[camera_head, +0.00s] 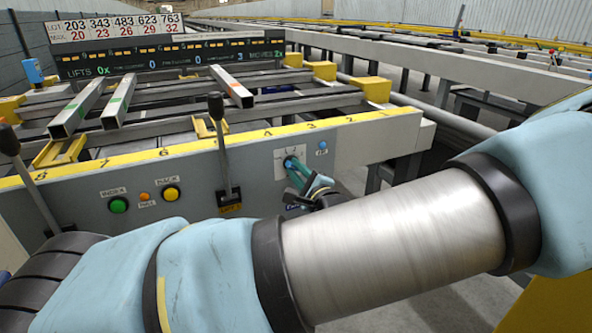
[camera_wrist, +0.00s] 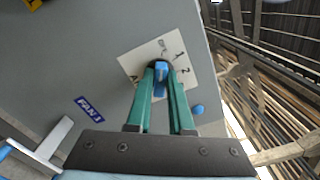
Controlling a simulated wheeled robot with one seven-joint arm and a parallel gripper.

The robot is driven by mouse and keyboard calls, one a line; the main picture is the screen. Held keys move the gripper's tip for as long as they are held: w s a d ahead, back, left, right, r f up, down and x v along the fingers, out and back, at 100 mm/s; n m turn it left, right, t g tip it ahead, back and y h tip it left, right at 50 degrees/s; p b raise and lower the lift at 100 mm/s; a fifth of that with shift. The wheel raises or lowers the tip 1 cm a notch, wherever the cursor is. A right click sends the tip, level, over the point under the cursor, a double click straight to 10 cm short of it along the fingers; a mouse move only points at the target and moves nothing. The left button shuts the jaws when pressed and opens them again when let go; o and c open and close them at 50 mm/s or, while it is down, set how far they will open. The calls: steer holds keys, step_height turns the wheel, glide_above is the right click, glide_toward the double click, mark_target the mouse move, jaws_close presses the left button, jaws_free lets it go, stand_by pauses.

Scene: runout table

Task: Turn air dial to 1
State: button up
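The air dial (camera_head: 288,162) is a blue knob on a white plate (camera_head: 278,170) on the grey front panel. In the wrist view the blue dial knob (camera_wrist: 161,69) shows between the tips of two green fingers, on a white plate (camera_wrist: 136,62) with the marks 1 and 2. My gripper (camera_wrist: 161,72) has its fingertips close on either side of the knob and appears shut on it. It also shows in the head view (camera_head: 293,168), reaching to the panel. The knob's pointer and exact setting are hidden by the fingers.
A blue button (camera_head: 321,145) sits right of the dial; a FAN 1 label (camera_wrist: 89,107) is near. A lever (camera_head: 222,150) stands left of the dial. Farther left are a green button (camera_head: 118,205) and yellow button (camera_head: 171,193). Metal bars (camera_head: 80,105) lie on the table above.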

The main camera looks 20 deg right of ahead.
jaws_close()
steer(key=shift+r+p, duration=0.1)
steer(key=shift+p, duration=0.3)
steer(key=shift+d+m+p, duration=0.1)
steer(key=shift+m+p, duration=3.8)
steer(key=shift+p, duration=0.8)
steer(key=o, duration=0.5)
jaws_free()
